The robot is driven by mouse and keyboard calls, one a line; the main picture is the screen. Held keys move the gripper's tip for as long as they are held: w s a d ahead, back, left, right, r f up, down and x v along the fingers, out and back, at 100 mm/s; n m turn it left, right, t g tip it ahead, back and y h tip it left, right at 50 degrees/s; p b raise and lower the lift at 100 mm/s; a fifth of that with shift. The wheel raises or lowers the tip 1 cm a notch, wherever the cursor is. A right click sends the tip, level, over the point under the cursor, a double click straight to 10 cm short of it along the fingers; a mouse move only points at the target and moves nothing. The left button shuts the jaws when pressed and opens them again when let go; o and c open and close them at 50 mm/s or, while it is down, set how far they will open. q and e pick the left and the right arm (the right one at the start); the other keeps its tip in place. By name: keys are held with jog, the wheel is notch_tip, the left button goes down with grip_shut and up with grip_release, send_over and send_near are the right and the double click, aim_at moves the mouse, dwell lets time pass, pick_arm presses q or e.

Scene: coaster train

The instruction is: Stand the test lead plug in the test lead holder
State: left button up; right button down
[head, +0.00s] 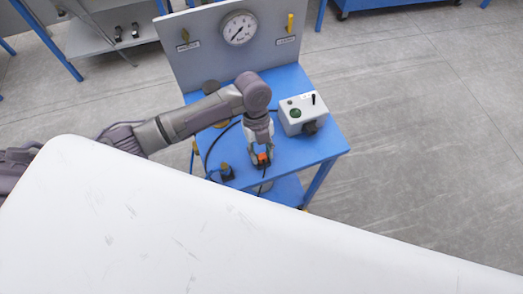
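My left gripper (262,160) points down over the front of the blue table. Its fingers are around a small orange and black piece, which looks like the test lead plug (263,158); the fingers hide part of it. A black cable runs from near the white box, loops left and reaches the front of the table below the gripper. A small dark block with a brownish part, perhaps the test lead holder (227,173), sits at the front left, left of the gripper. Whether the plug touches the tabletop is too small to tell. My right gripper is not in view.
A white box (302,113) with a green button and black parts stands at the right of the blue table (318,148). Behind is a grey panel (205,57) with a round gauge (239,28) and a yellow handle (290,23). A large white surface covers the foreground.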

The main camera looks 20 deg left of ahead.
pick_arm(q)
jog(key=shift+o, duration=1.1)
jog(key=shift+r, duration=0.15)
jog(key=v, duration=1.1)
jog(key=shift+w+a+r, duration=0.15)
jog(key=shift+r, duration=0.15)
